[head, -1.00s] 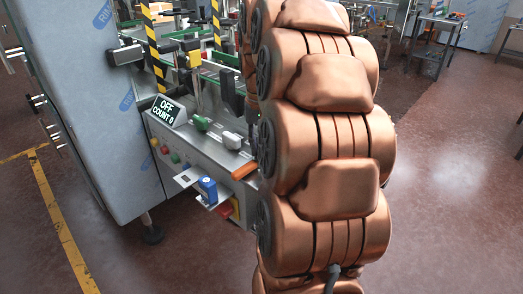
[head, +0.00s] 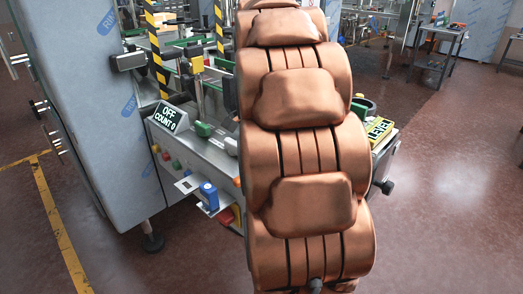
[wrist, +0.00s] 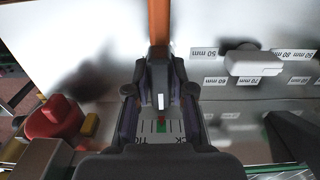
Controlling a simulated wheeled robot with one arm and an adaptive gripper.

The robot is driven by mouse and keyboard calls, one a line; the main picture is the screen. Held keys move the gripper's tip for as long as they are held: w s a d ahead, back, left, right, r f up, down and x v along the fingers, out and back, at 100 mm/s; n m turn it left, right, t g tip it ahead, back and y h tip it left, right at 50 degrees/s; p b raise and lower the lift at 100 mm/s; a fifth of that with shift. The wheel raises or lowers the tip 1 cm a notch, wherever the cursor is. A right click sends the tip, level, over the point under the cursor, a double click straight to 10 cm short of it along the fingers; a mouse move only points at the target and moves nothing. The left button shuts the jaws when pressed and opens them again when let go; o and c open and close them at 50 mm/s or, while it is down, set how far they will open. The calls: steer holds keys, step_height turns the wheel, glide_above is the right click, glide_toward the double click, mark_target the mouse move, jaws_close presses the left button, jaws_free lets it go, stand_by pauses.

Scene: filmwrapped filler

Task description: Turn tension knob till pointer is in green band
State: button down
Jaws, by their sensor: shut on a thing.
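In the wrist view my gripper (wrist: 160,103) is shut on a dark tension knob (wrist: 158,80), one finger on each side. A short white mark shows between the fingers. Just below is a white scale (wrist: 145,127) with black tick lines and partly hidden lettering. A small green band (wrist: 160,127) shows on it, with a small red pointer (wrist: 162,119) at or just beside the green. The fingers crowd the scale, so I cannot tell exactly how they line up. In the head view my arm hides the gripper, knob and scale.
An orange bar (wrist: 159,25) runs up behind the knob. A red knob (wrist: 55,117) is at left; a pale handle (wrist: 253,65) among mm labels is at right. In the head view a display (head: 167,117) reads OFF, COUNT 0. A yellow LEVEL sign (head: 380,129) stands right of my arm.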

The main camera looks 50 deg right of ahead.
steer(key=shift+m, duration=0.5)
steer(key=c, duration=1)
jaws_free()
steer(key=shift+r, duration=3.75)
steer(key=s+a+n+p, duration=0.1)
steer(key=a+n+p, duration=0.35)
steer(key=a, duration=0.55)
steer(key=s+a+f+n+g+p, duration=0.1)
steer(key=s+a+f+n+p, duration=0.2)
steer(key=s+a+n, duration=0.4)
steer(key=s+a+f+n+p, duration=0.3)
steer(key=s+a+f+n, duration=0.2)
steer(key=s+a+n, duration=0.2)
steer(key=s+a, duration=0.2)
steer(key=a, duration=0.1)
steer(key=shift+s+g, duration=0.2)
steer(key=shift+g, duration=0.2)
